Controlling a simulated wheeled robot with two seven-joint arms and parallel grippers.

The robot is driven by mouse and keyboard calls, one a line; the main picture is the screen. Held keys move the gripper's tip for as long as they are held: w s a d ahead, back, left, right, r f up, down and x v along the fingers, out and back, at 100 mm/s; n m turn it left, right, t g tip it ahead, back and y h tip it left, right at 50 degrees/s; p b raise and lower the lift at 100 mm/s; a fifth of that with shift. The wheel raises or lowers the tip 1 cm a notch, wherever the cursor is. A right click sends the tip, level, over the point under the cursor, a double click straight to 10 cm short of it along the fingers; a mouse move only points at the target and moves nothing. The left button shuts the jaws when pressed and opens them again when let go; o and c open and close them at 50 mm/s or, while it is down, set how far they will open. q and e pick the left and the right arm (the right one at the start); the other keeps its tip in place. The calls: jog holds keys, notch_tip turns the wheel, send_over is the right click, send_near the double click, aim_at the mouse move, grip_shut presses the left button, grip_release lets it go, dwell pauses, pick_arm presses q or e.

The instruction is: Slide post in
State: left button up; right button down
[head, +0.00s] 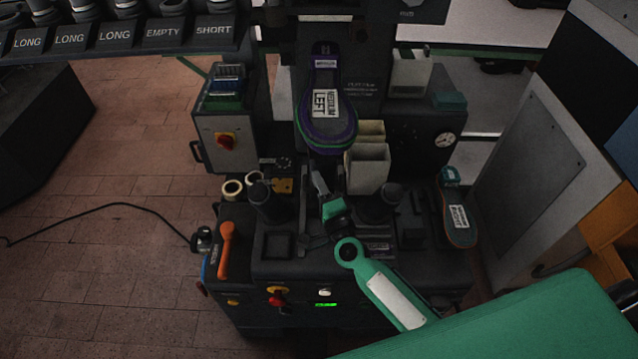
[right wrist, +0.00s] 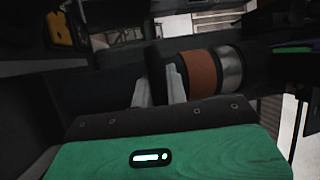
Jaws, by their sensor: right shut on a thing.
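A purple shoe form (head: 322,55) with a green-edged heel and a MEDIUM LEFT label faces me at the press. In the right wrist view a round post (right wrist: 197,74) has a black end, a brown band and a silver section. It points toward the purple and green edge at the right. My right gripper (head: 319,182) reaches in below the shoe form. In the right wrist view its two pale fingers (right wrist: 160,88) are shut at the post's black end. The post's seat is hidden, so I cannot tell how far in it sits. My left gripper is out of view.
Two dark round cylinders (head: 270,204) (head: 378,207) flank my gripper on the press bench. Cream bins (head: 367,170) stand behind. An orange-handled tool (head: 226,248) lies at the left; another labelled sole (head: 459,217) lies at the right. Labelled racks (head: 120,40) are at upper left.

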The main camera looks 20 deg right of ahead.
aim_at(321, 173)
jog(key=w, duration=0.2)
jog(key=w+d, duration=0.1)
jog(key=w, duration=0.1)
jog(key=shift+d, duration=0.1)
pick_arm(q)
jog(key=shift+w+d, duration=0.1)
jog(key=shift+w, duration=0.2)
pick_arm(e)
jog(key=c, duration=1.7)
grip_release()
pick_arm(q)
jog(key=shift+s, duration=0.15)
